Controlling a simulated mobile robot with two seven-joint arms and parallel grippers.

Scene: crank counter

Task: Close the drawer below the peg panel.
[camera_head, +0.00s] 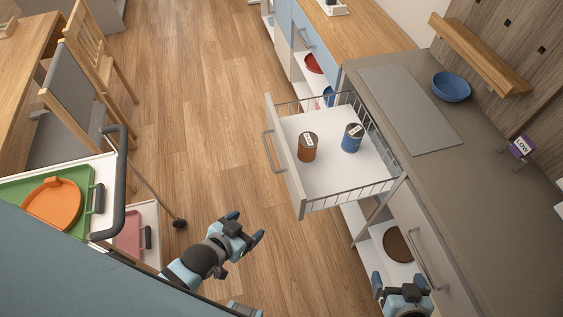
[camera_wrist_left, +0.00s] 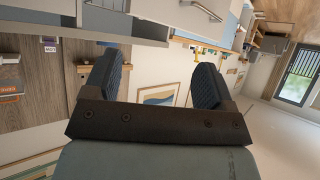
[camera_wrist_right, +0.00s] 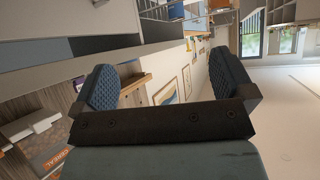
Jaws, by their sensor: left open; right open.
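The drawer (camera_head: 326,183) is pulled out from the counter in the head view. It has a pale front with a grey bar handle (camera_head: 272,153) and wire side rails. A brown can (camera_head: 307,148) and a blue can (camera_head: 352,139) stand upright inside it. The peg panel (camera_head: 530,50) rises behind the counter at the upper right. My left gripper (camera_head: 246,231) is open and empty, below and left of the drawer, apart from it. My right gripper (camera_head: 402,285) is open and empty, at the bottom right, in front of the lower cabinet.
The counter (camera_head: 480,190) carries a blue bowl (camera_head: 451,86) and a grey mat (camera_head: 410,108). A cart with a green tray (camera_head: 78,185) stands at the left, by a wooden chair (camera_head: 92,60). Open wooden floor (camera_head: 200,110) lies between. A lower shelf holds a brown round thing (camera_head: 398,244).

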